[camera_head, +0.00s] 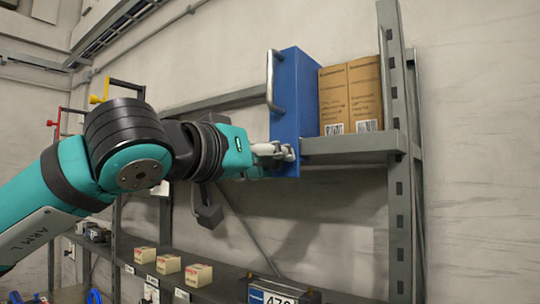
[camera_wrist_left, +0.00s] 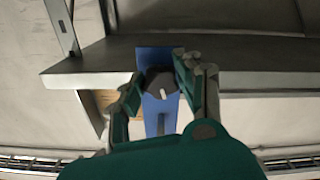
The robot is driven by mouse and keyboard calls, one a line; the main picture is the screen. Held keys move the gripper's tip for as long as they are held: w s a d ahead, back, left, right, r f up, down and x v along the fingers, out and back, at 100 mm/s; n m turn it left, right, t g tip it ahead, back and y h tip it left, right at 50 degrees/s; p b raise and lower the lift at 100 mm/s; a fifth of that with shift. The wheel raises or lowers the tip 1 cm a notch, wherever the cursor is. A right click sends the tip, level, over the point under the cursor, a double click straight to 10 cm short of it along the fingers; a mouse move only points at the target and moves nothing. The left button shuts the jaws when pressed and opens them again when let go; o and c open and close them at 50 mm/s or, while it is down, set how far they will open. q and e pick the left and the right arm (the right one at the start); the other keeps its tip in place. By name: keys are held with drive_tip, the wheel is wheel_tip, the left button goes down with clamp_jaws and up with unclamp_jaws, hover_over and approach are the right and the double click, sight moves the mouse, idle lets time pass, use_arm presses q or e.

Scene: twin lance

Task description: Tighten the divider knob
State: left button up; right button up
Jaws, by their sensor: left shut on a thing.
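The blue divider (camera_head: 298,95) stands upright at the left end of the upper shelf, with a grey bar handle on its front edge. My left gripper (camera_head: 282,153) is at the divider's lower front, about level with the shelf edge. In the left wrist view its fingers (camera_wrist_left: 160,80) sit on both sides of the dark divider knob (camera_wrist_left: 155,76), shut on it. The knob has a pale pointer mark, and the blue divider (camera_wrist_left: 152,118) shows behind and below it. In the head view the knob is hidden by the gripper. My right gripper is in neither view.
Two brown cartons (camera_head: 350,95) stand beside the divider on the upper shelf (camera_head: 350,144). A grey perforated post (camera_head: 398,190) rises to their right. The lower shelf (camera_head: 225,277) holds small cream and red boxes (camera_head: 198,275) and a numbered bin (camera_head: 280,292).

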use_arm(q)
drive_tip(key=shift+f+m+p, duration=0.25)
drive_tip(key=shift+m+p, duration=0.1)
drive_tip(key=shift+m, duration=1.15)
drive_tip(key=o, duration=1.2)
drive_tip(key=shift+r, duration=0.15)
drive_tip(key=shift+s+a, duration=0.15)
drive_tip(key=v, duration=1.1)
drive_tip(key=shift+s+a, duration=0.15)
drive_tip(key=shift+s, duration=0.1)
